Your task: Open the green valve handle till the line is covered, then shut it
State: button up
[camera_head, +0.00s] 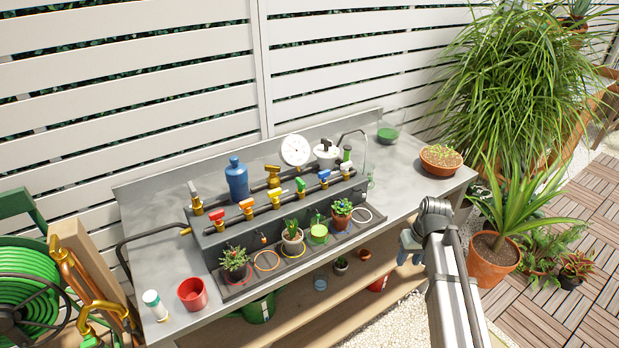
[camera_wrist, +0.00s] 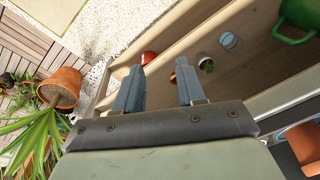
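The green valve handle (camera_head: 300,185) sits on the dark pipe manifold, between the yellow handle (camera_head: 277,196) and the blue handle (camera_head: 324,176). A green pot (camera_head: 319,235) stands in the tray row in front of it, seemingly below that valve. No line can be made out at this size. My gripper (camera_head: 410,246) hangs in front of the bench's right part, well apart from the valves. In the wrist view its two fingers (camera_wrist: 160,70) are spread with nothing between them, so it is open. The wrist view shows no valve.
The red (camera_head: 217,214), orange (camera_head: 246,206) and white (camera_head: 346,169) handles share the row. Potted plants and coloured rings line the tray. A blue bottle (camera_head: 236,180) and dial (camera_head: 295,150) stand behind. A red cup (camera_head: 192,293) is at front left. The bench right of the tray is fairly clear.

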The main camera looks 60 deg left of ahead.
jog(key=s+a+r+n+y, duration=0.1)
jog(key=s+a+r, duration=0.2)
jog(key=a+r, duration=0.35)
jog(key=s+a+r+n, duration=0.2)
jog(key=s+a+r, duration=0.2)
jog(key=a+r, duration=0.3)
jog(key=n+y, duration=0.2)
jog(key=n, duration=0.1)
send_near(300, 180)
jog(key=x, duration=0.8)
jog(key=shift+f, duration=0.2)
grip_shut()
